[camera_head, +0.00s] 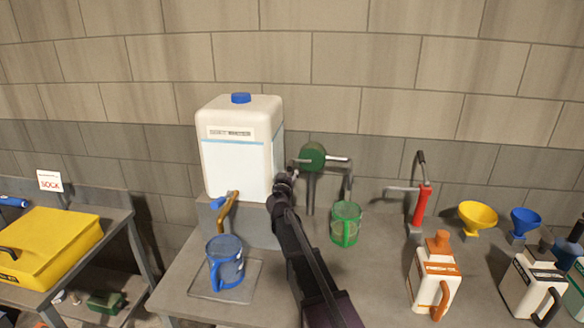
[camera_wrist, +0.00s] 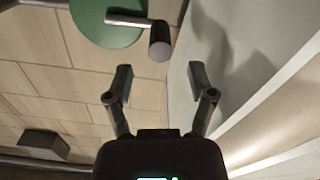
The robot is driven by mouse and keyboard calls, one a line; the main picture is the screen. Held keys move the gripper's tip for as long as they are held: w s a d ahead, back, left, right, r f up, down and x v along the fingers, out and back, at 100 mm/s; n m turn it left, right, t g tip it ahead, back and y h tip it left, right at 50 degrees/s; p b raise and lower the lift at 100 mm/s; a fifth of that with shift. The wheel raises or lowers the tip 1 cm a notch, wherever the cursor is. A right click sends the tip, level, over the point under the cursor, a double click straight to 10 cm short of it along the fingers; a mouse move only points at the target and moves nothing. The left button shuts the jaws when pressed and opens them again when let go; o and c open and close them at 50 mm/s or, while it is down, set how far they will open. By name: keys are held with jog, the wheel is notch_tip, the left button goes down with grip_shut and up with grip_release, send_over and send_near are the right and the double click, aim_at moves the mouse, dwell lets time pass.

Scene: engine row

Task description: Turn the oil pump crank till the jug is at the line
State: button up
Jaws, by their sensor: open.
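The green round pump (camera_head: 314,157) stands on a post at the back of the bench, with its spout reaching right and down over the green jug (camera_head: 345,225). The jug's fill level and line are too small to tell. In the wrist view the green pump body (camera_wrist: 112,30) is at the top, with a pale crank arm (camera_wrist: 130,21) ending in a dark grey crank handle (camera_wrist: 159,41). My gripper (camera_wrist: 158,82) is open and empty, its fingers apart below the handle and not visibly touching it. In the head view my gripper (camera_head: 285,181) is just left of the pump.
A white tank (camera_head: 240,165) with a tap stands left, above a blue jug (camera_head: 226,263) on a tray. A red hand pump (camera_head: 422,205), orange-white jug (camera_head: 435,275), yellow funnel (camera_head: 478,217) and blue funnel (camera_head: 524,221) stand right. A wall is close behind.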

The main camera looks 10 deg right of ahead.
aim_at(291, 166)
jog(key=x, duration=0.6)
jog(key=shift+w, duration=0.3)
